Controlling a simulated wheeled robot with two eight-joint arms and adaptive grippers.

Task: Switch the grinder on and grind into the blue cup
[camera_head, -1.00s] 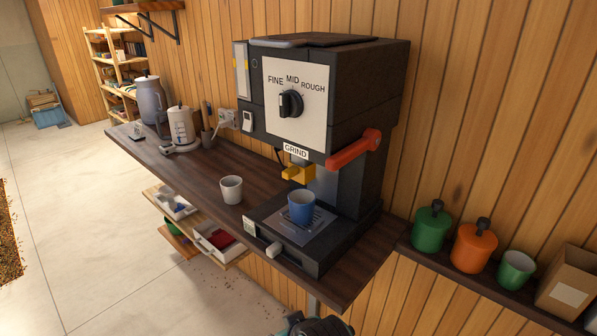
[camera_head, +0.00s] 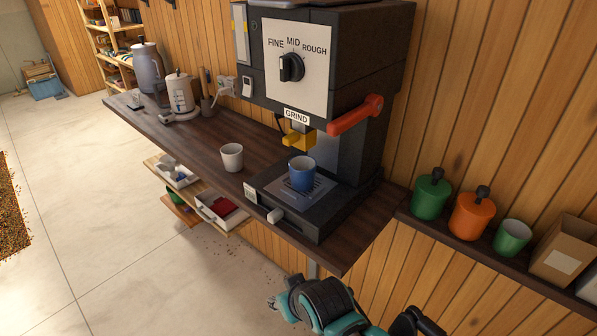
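The dark grinder (camera_head: 345,105) stands on the wooden counter, with a dial (camera_head: 291,67) on its FINE/MID/ROUGH plate. A red lever (camera_head: 356,115) sticks out on its right side. A small white switch (camera_head: 247,86) is on its left side. The blue cup (camera_head: 302,174) stands upright on the grinder's tray (camera_head: 288,196), below the yellow spout (camera_head: 300,138). A teal and black arm of mine shows at the bottom, below the counter's front edge, apart from the grinder. I cannot make out its fingers clearly. No other gripper shows.
A white cup (camera_head: 232,157) stands on the counter (camera_head: 205,145) left of the grinder. Green (camera_head: 431,196) and orange (camera_head: 472,214) canisters, a green cup (camera_head: 511,238) and a cardboard box (camera_head: 562,249) line the right shelf.

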